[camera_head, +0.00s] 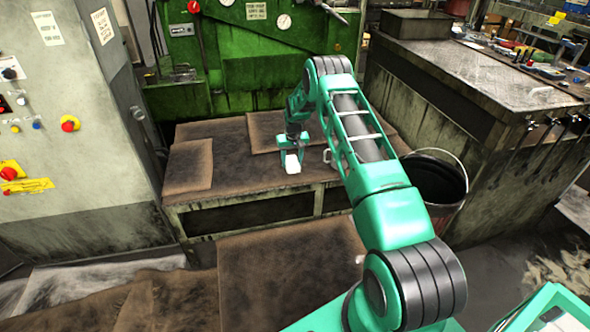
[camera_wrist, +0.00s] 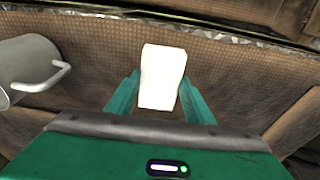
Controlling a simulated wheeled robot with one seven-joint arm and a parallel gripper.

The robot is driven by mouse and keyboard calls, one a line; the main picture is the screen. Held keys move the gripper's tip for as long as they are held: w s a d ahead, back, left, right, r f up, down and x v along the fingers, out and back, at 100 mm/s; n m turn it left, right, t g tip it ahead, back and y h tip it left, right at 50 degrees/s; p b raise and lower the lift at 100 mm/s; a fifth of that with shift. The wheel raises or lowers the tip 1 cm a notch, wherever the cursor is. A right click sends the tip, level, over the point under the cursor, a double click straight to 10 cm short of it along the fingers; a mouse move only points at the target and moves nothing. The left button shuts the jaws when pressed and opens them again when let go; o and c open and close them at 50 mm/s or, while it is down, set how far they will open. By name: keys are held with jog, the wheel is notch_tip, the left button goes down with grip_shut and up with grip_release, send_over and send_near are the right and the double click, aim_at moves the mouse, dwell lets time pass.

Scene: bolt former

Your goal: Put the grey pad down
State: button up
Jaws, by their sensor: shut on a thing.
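The pad (camera_wrist: 162,72) looks pale, almost white, and blocky. It also shows in the head view (camera_head: 292,164). My gripper (camera_wrist: 160,92) is shut on it, with one green finger on each side. In the head view my gripper (camera_head: 293,150) is over the low bench (camera_head: 190,225), above its brown, stained covering. I cannot tell whether the pad touches the bench top or hangs just above it. The pad's rear end is partly hidden by the gripper.
A grey metal mug (camera_wrist: 28,68) with its handle towards the pad stands left in the wrist view. A dark bucket (camera_head: 436,180) stands right of the bench. A green machine (camera_head: 255,65) is behind, a grey control cabinet (camera_head: 75,130) left.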

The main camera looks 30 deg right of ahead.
jog(key=shift+d+f, duration=0.35)
jog(key=shift+d, duration=0.15)
jog(key=shift+w+f, duration=0.1)
jog(key=shift+f, duration=1.85)
jog(key=o, duration=1)
jog(key=shift+f, duration=0.1)
